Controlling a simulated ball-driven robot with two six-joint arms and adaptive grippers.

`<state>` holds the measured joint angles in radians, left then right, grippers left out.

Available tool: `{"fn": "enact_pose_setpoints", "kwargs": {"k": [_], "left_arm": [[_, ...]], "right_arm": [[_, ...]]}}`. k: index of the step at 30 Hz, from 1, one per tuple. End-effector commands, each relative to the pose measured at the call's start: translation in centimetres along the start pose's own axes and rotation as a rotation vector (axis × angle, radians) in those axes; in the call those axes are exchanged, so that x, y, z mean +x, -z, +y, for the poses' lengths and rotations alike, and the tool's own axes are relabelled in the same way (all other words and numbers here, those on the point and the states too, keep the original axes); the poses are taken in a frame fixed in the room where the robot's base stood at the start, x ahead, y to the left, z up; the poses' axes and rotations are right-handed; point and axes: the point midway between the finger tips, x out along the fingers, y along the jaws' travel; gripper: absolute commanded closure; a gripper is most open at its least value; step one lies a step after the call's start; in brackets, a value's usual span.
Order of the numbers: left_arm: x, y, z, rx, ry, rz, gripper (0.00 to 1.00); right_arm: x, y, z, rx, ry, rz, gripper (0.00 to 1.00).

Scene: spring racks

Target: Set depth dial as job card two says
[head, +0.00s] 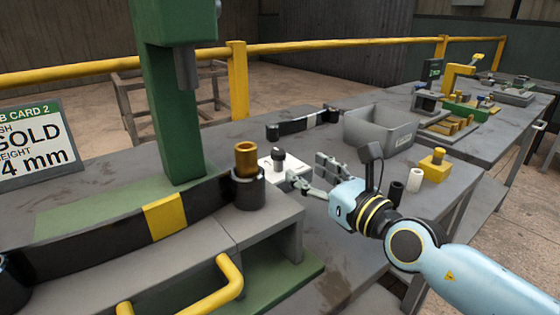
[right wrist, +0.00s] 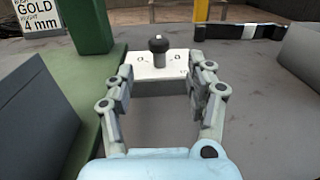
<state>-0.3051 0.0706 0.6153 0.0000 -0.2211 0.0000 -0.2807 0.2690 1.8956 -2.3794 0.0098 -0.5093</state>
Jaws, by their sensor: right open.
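The job card (head: 38,145) stands at the left and is partly cut off; it reads "CARD 2", "GOLD" and "4 mm". It also shows in the right wrist view (right wrist: 42,16). The depth dial is a white block with a black knob (head: 278,154), on the bench right of the green press. My left gripper is out of view.
Behind are the green press column (head: 170,100), another spring (head: 302,122) and a grey bin (head: 381,130). A yellow block (head: 434,168) sits farther right.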

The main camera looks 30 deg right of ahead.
Motion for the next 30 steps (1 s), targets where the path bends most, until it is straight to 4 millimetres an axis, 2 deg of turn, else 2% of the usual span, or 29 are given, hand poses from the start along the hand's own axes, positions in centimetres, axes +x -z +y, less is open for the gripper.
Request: {"fn": "enact_pose_setpoints", "kwargs": {"k": [9,15,21,28,30], "left_arm": [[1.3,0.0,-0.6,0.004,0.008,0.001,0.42],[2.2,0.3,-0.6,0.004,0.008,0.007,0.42],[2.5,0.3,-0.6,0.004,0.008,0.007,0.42],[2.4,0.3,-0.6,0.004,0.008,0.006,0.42],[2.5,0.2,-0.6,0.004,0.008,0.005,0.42]], "right_arm": [[5.9,0.0,0.0,0.003,0.002,-0.005,0.45],[9.0,0.0,0.0,0.004,0.002,-0.003,0.45],[10.2,-0.1,0.0,0.004,0.001,-0.001,0.45],[10.2,-0.1,0.0,0.003,0.001,-0.001,0.45],[10.2,-0.1,0.0,0.003,0.001,-0.001,0.53]]}}
